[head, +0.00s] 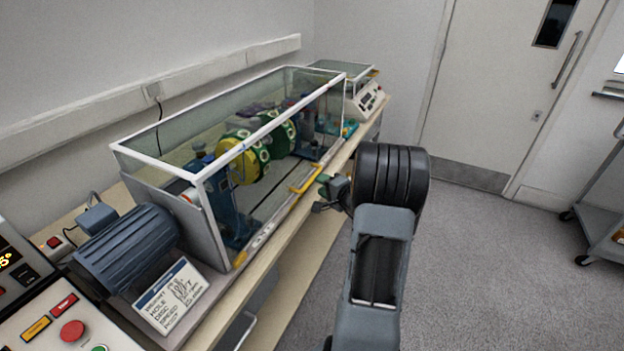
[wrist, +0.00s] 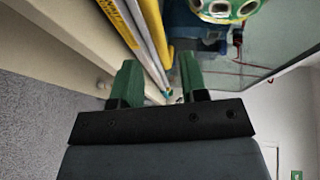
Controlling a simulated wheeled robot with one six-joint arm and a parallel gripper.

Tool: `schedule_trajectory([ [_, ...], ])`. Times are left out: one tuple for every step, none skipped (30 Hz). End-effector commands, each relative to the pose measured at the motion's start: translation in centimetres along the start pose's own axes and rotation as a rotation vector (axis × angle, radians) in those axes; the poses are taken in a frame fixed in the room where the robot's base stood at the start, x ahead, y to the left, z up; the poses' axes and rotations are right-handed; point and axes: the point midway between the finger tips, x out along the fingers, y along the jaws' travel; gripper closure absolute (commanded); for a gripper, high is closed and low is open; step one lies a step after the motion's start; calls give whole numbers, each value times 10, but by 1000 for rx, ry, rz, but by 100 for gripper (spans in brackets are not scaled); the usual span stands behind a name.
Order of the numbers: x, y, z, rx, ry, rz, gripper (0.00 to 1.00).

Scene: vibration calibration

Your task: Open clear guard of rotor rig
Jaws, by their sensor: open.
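The clear guard (head: 290,125) is a long see-through box with white edges over the rotor rig on the bench. It looks shut. A yellow handle (head: 306,178) sits low on its front side; a yellow bar, likely the same handle, shows in the wrist view (wrist: 156,22). Inside are a yellow and green rotor (head: 243,158) and blue stands. My gripper (head: 326,190) is in front of the guard, just right of the handle. In the wrist view, its two green fingers (wrist: 160,85) are apart with nothing held. Whether they touch the bar I cannot tell.
A blue motor (head: 127,245), a sign card (head: 172,296) and a control panel with a red button (head: 73,331) are at the near left. A smaller clear-lidded device (head: 366,97) stands beyond the guard. Open grey floor (head: 470,260) lies to the right, with a trolley (head: 605,225) at the edge.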

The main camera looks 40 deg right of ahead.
Motion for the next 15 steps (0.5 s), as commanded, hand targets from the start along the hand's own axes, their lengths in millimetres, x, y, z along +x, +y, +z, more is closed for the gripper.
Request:
schedule_trajectory([
  [10,0,1,0,-4,0,60],
  [15,-1,1,0,-4,0,60],
  [22,0,1,0,-4,0,60],
  [26,0,1,0,-4,1,60],
  [30,0,1,0,-3,1,60],
  [35,0,1,0,-3,1,60],
  [39,0,1,0,-3,1,60],
  [42,-1,1,-1,-3,0,60],
  [46,0,1,-1,-3,0,60],
  [48,0,1,0,-3,0,60],
  [50,0,1,0,-2,0,60],
  [53,0,1,0,-2,0,60],
  [54,0,0,-1,-2,0,60],
  [56,0,1,-1,-2,0,60],
  [57,0,1,-1,-2,1,60],
])
